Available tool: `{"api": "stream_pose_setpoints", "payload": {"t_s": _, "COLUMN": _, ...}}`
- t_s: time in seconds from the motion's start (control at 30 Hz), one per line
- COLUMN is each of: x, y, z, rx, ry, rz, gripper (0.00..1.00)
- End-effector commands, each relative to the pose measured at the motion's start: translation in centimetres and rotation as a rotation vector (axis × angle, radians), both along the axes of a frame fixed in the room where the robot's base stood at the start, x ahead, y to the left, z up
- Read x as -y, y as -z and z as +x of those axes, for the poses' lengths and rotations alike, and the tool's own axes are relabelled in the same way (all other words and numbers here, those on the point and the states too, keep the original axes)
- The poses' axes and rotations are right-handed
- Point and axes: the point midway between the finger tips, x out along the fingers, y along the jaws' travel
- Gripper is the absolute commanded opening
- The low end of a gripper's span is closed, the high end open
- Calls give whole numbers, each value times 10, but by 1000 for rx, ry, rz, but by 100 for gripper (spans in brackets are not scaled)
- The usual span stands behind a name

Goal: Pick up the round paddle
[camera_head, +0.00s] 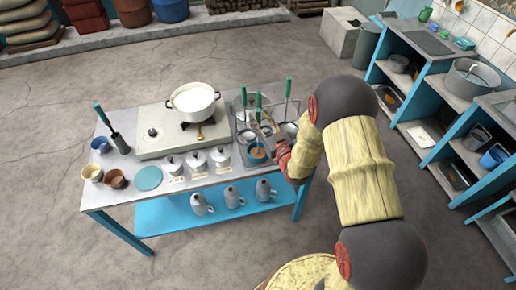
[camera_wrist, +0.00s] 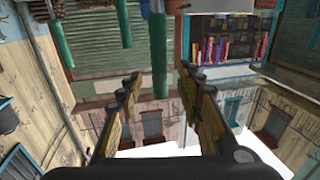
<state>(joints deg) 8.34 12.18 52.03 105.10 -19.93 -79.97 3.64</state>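Several tools with green handles stand upright in a wire rack (camera_head: 236,132) at the right end of the table; I cannot tell which is the round paddle because their lower ends are partly hidden. One green handle (camera_head: 288,87) stands at the rack's right and another (camera_head: 243,95) at its left. My gripper (camera_head: 266,128) is at the front of the rack, partly hidden by my arm. In the wrist view my gripper (camera_wrist: 160,78) is open. A green handle (camera_wrist: 158,55) shows in the gap between its fingers, with no visible contact. More green handles (camera_wrist: 58,45) show to the left.
A white pot (camera_head: 194,101) stands on the stove (camera_head: 155,141) left of the rack. A dark tool with a green handle (camera_head: 100,116), cups and a blue disc (camera_head: 148,178) are at the left. Shelves (camera_head: 440,70) are right.

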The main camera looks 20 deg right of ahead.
Motion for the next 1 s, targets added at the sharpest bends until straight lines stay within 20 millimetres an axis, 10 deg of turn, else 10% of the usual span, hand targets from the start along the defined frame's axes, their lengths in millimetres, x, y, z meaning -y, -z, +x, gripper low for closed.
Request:
{"api": "stream_pose_setpoints", "payload": {"t_s": 0.4, "x": -5, "y": 1, "z": 24, "rx": -1, "ry": 1, "rz": 0, "gripper": 36}}
{"api": "stream_pose_setpoints", "payload": {"t_s": 1.0, "x": -5, "y": 1, "z": 24, "rx": -1, "ry": 1, "rz": 0, "gripper": 2}}
